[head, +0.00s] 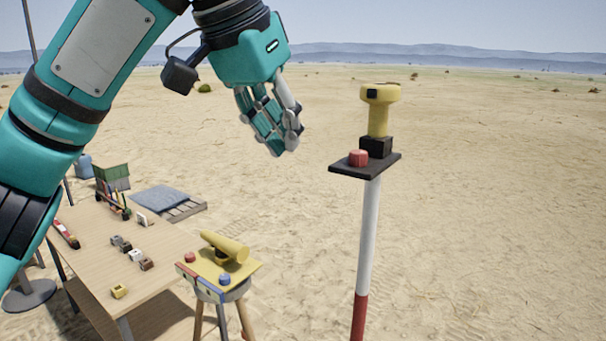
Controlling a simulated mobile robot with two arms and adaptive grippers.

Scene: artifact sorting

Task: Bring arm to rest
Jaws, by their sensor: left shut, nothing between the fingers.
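My left arm (82,95) comes in from the left and reaches up across the view. My left gripper (284,146) is shut and empty, with its fingers pointing down. It hangs in the air, apart from everything, left of a post (366,250) with a red and white shaft. My right gripper is not in view.
The post's dark plate (346,170) carries a yellow device (379,112) and a red knob (358,158). A yellow-topped stool (243,283) stands lower centre. A wooden table (85,262) with several small items is at lower left. Open sand lies right.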

